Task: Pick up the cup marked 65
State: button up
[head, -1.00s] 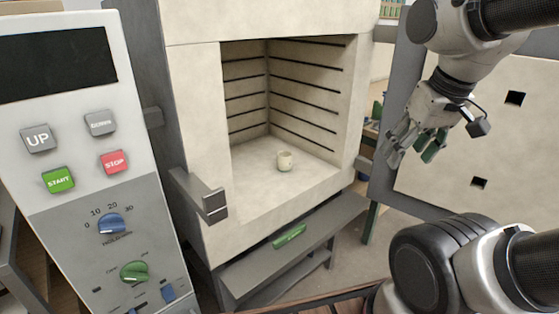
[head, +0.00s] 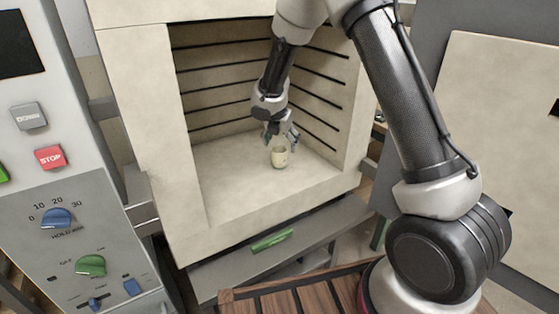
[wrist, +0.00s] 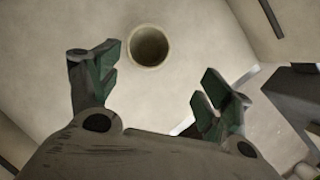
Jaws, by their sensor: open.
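A small pale cup (head: 279,155) stands upright on the floor of the open kiln, towards the right of the chamber. Faint dark marking shows on its side, but I cannot read it. My gripper (head: 281,133) is inside the kiln, just above the cup in the head view and partly covering its top. In the wrist view the cup (wrist: 149,46) shows its round open mouth, lying beyond the fingertips and nearer the left finger. My gripper (wrist: 160,78) has its green-padded fingers wide apart with nothing between them.
The control panel (head: 75,215) stands at left. A green object (head: 272,241) lies on the grey stand below the opening. The chamber floor left of the cup is clear.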

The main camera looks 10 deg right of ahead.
aim_at(279, 150)
jog(key=w+f+n, duration=0.1)
jog(key=f, duration=0.1)
jog(key=w+f+n, duration=0.1)
jog(key=w+f, duration=0.1)
jog(key=w+f+n, duration=0.1)
jog(key=f, duration=0.1)
jog(key=shift+w+d+f+t, duration=0.15)
jog(key=shift+d+f+t, duration=0.05)
jog(key=shift+f+t, duration=0.1)
jog(key=c, duration=1.2)
